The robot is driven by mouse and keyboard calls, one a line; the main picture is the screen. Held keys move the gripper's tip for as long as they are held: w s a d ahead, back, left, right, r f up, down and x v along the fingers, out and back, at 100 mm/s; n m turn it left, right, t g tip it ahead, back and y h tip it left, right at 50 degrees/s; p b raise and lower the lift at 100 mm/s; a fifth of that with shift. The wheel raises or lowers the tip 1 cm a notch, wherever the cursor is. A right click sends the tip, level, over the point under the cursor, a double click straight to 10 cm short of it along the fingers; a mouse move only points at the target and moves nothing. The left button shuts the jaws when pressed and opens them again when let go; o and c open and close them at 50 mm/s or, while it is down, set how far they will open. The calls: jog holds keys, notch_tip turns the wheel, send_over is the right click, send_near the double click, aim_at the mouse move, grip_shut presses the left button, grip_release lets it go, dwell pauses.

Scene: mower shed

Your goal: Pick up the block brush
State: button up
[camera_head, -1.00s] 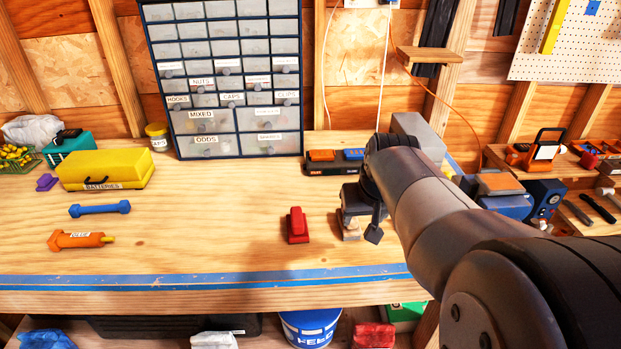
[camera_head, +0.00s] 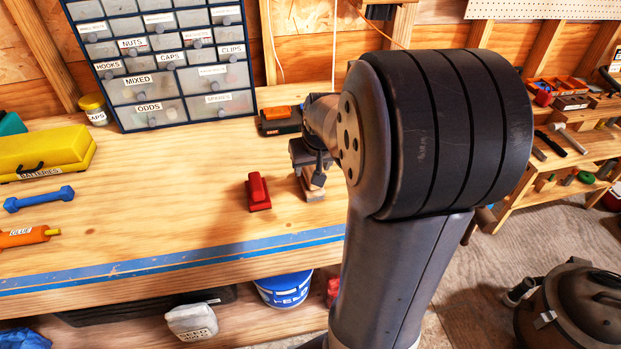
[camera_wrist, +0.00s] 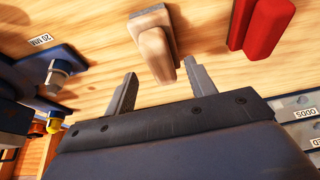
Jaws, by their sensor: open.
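The block brush (camera_wrist: 152,46), a tan wooden block with a grey edge, lies on the workbench in the wrist view. Its near end reaches toward the space between my fingertips. In the head view the block brush (camera_head: 314,191) shows just below my gripper, partly hidden by it. My gripper (camera_wrist: 158,74) is open, one finger on each side of the brush's near end, with nothing held. In the head view my gripper (camera_head: 312,178) points down over the bench, partly hidden by my arm.
A red block with a raised grip (camera_head: 258,192) lies just left of the brush; it also shows in the wrist view (camera_wrist: 262,25). An orange and black item (camera_head: 281,120) stands behind. A drawer cabinet (camera_head: 160,80) stands at the back.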

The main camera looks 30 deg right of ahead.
aim_at(311, 170)
jog(key=shift+x, duration=1.6)
jog(key=shift+w+a+r, duration=0.1)
jog(key=shift+c, duration=0.4)
jog(key=c, duration=0.7)
notch_tip(311, 170, up, 10)
jog(key=shift+r, duration=0.1)
